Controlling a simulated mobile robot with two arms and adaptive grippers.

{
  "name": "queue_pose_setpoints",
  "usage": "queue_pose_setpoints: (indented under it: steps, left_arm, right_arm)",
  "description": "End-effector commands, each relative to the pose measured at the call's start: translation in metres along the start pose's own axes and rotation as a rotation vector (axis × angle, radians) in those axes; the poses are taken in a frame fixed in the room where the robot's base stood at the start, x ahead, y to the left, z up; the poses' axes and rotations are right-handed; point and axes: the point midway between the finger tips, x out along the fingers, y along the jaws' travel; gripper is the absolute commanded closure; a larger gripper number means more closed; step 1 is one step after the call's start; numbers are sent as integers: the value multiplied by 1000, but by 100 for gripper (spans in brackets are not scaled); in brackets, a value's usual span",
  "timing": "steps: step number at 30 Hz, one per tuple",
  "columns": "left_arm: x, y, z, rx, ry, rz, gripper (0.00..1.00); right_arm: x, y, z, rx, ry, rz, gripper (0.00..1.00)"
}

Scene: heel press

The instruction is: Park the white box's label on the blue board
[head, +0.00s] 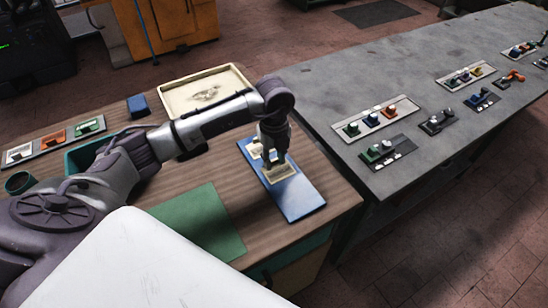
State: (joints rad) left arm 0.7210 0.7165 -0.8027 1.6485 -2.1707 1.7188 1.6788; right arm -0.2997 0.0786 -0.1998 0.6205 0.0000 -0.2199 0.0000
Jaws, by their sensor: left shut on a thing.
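The blue board (299,200) lies on the near right part of the wooden bench. Two cream-framed pieces show on it, one at its far end (255,148) and one near its middle (279,174). My left gripper (272,163) points down over the board, between and beside these pieces. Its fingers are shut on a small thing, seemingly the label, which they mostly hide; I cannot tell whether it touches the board. The white box (18,154) sits at the left end of a grey rack. My right gripper is out of view.
Orange (53,139) and green (87,127) boxes share the rack. A cream tray (205,92), a small blue block (138,105) and a green mat (198,222) are on the bench. A grey table (420,90) with several switch panels stands at right.

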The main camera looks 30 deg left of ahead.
Motion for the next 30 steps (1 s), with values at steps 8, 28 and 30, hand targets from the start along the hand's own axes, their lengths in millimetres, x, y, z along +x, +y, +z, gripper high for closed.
queue_pose_setpoints:
  steps: [8, 28, 30]
  left_arm:
    - [3, 1, -1, 1, 2, 5, 87]
    - [2, 1, -1, 0, 1, 3, 16]
    - [2, 0, -1, 0, 1, 2, 16]
  right_arm:
    - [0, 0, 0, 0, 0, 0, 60]
    - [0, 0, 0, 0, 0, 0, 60]
    - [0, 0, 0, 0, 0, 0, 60]
